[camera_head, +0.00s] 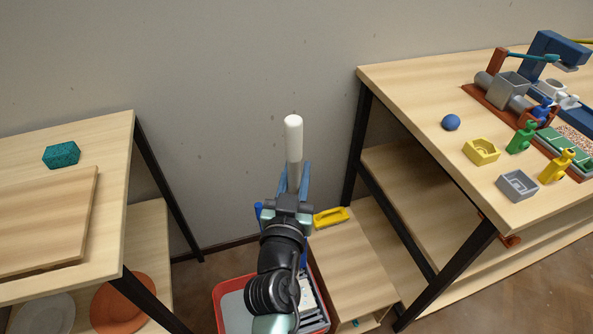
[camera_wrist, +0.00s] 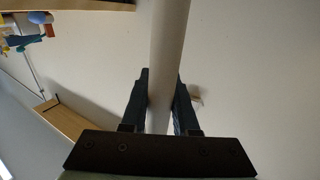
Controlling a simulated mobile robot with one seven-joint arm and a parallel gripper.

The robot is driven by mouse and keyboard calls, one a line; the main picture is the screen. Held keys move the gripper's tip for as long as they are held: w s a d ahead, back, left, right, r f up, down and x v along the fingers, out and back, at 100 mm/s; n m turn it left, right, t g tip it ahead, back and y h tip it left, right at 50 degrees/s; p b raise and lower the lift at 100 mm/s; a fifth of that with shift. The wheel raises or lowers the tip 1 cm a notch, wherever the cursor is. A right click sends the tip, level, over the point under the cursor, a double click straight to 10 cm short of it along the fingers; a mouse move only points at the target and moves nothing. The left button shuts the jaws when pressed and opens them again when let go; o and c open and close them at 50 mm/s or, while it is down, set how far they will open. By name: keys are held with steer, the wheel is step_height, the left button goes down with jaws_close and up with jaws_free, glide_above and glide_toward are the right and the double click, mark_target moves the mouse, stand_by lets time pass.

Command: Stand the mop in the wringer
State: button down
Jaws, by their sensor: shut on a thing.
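My gripper (camera_head: 294,180) is shut on a pale, round pole, which I take for the mop's handle (camera_head: 293,135). The handle stands close to upright in the head view, its rounded top above my fingers. In the wrist view the handle (camera_wrist: 170,40) runs between the two dark fingers (camera_wrist: 160,90). The mop's lower end is hidden behind my gripper and arm. A red-rimmed container (camera_head: 219,291) with a grey inside sits low, below and partly behind my arm. I cannot tell which part of it is the wringer, or whether the mop touches it.
A low wooden unit (camera_head: 350,268) with a yellow thing (camera_head: 331,217) on it stands right of the red container. A table (camera_head: 410,95) with several tools and bottles is at right. Another table (camera_head: 110,150) with a teal block (camera_head: 61,154) is at left. A wall is behind.

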steer(key=shift+f+b, duration=0.4)
steer(key=shift+b, duration=0.2)
steer(key=c, duration=0.7)
jaws_free()
steer(key=shift+o, duration=0.5)
steer(key=s+a+b, duration=0.2)
steer(key=s, duration=1.1)
steer(key=shift+b, duration=0.4)
steer(key=shift+w, duration=0.1)
